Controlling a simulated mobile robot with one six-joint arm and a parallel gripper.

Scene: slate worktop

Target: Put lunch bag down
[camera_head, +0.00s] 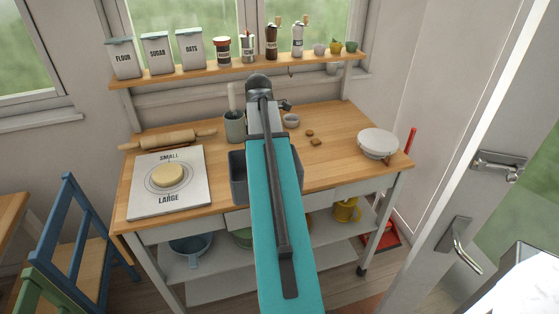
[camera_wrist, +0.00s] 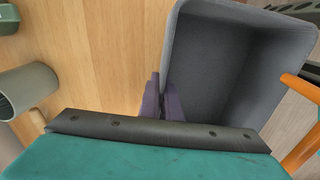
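The lunch bag looks like a dark grey, open-topped, box-shaped bag (camera_head: 237,177). It is at the front edge of the worktop (camera_head: 345,135), partly hidden behind my teal arm. The wrist view shows its open, empty inside (camera_wrist: 213,75). My gripper (camera_wrist: 162,98) has purple fingers that meet at the bag's left wall in the wrist view, one on each side of it. It appears shut on that wall. In the head view my arm hides the gripper. Whether the bag's underside touches the worktop cannot be told.
A grey-green crock (camera_head: 235,127) and a small bowl (camera_head: 291,121) stand behind the bag. A board with dough (camera_head: 167,176) and a rolling pin (camera_head: 168,140) lie left. A white bowl (camera_head: 378,143) stands right. The worktop between bag and white bowl is mostly clear.

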